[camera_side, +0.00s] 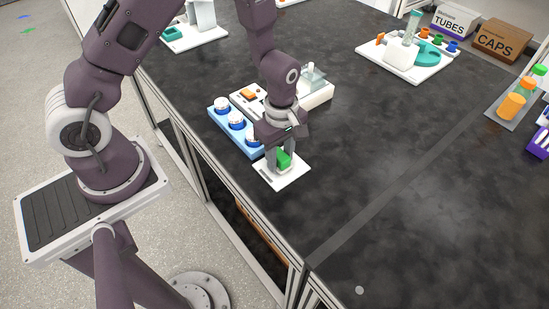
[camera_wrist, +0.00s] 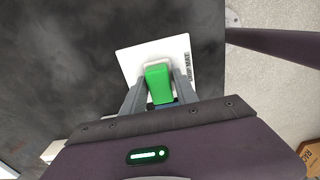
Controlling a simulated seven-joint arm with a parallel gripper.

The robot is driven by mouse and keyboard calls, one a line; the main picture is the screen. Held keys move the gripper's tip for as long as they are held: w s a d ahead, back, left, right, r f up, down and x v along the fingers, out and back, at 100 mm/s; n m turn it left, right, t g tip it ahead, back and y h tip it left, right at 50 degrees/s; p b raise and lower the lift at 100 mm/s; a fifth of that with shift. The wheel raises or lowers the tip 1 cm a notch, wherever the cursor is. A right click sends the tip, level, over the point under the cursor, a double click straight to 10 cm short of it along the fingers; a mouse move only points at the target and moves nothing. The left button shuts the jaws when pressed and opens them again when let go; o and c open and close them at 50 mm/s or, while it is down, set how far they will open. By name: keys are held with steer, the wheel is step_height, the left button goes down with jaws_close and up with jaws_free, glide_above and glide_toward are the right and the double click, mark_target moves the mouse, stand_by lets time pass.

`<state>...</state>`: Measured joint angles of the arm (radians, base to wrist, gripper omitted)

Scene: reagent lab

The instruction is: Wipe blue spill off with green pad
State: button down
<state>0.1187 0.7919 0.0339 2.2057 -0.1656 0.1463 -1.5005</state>
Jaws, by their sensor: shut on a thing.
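The green pad (camera_wrist: 159,84) is between the two fingers of my gripper (camera_wrist: 160,92) in the wrist view, and a pale base shows around its far end. In the side view the green pad (camera_side: 283,158) is in my gripper (camera_side: 282,163), low over a white mat (camera_side: 284,182). The mat also shows in the wrist view (camera_wrist: 131,62), with lettering along its right edge. I cannot tell whether the pad touches the mat. A small bit of blue shows between the fingers behind the pad; I cannot tell what it is. No blue spill is clearly visible in either view.
A blue tray (camera_side: 218,120) with several white-topped jars stands just behind my gripper. A white device with an orange button (camera_side: 249,94) is beside it. Boxes marked TUBES (camera_side: 455,20) and CAPS (camera_side: 502,40) stand at the back right.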

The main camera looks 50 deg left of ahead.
mark_target(296, 159)
steer(key=shift+w+d, duration=0.1)
steer(key=shift+w, duration=2.15)
steer(key=shift+s+d, duration=0.35)
steer(key=shift+s, duration=3.45)
steer(key=shift+w, duration=3.6)
steer(key=shift+w+r, duration=0.2)
step_height(296, 159, up, 8)
steer(key=shift+f, duration=0.1)
